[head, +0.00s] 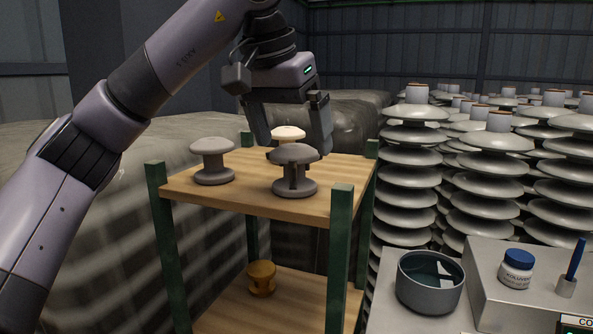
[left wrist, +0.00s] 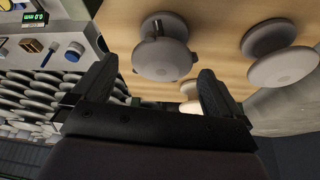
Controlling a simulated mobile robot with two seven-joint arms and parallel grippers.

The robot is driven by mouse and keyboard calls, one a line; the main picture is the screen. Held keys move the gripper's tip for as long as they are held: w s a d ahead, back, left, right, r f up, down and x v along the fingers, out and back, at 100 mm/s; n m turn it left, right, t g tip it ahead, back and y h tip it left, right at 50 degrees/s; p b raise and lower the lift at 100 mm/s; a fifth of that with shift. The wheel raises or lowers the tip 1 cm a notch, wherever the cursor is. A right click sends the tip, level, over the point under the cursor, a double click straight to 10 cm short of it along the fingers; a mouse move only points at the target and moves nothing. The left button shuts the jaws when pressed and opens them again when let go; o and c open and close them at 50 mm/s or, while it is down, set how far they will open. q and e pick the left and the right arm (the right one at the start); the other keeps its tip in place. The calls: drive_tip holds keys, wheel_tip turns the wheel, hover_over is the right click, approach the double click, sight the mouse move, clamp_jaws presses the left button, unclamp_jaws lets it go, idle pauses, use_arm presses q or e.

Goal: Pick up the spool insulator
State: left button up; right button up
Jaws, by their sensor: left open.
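Several spool-shaped insulators stand on the wooden top shelf (head: 240,186). A plain grey one (head: 212,160) is at the left; it also shows at the right of the left wrist view (left wrist: 283,66). A darker grey one with side ribs (head: 294,170) stands at the front; it shows upper middle in the left wrist view (left wrist: 163,55). A cream-topped one (head: 288,132) is behind it, mostly hidden. A brown one (head: 262,278) stands on the lower shelf. My left gripper (head: 296,149) is open and empty, pointing down above the shelf's back part, behind the ribbed one. My right gripper is not in view.
Green posts (head: 341,240) rise at the shelf corners. Tall stacks of grey disc insulators (head: 408,180) stand at the right. A grey bench (head: 384,300) at the lower right holds a dark bowl (head: 430,296), a blue-lidded jar (head: 516,272) and a blue-handled tool (head: 576,258).

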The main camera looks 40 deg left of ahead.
use_arm(q)
drive_tip(key=x, duration=0.4)
drive_tip(key=shift+a, duration=0.1)
drive_tip(key=c, duration=1.2)
drive_tip(key=shift+r, duration=0.1)
drive_tip(key=shift+c, duration=0.2)
wheel_tip(320, 180, up, 14)
drive_tip(key=p, duration=0.4)
wheel_tip(320, 180, up, 6)
hover_over(293, 146)
drive_tip(key=shift+w, duration=0.15)
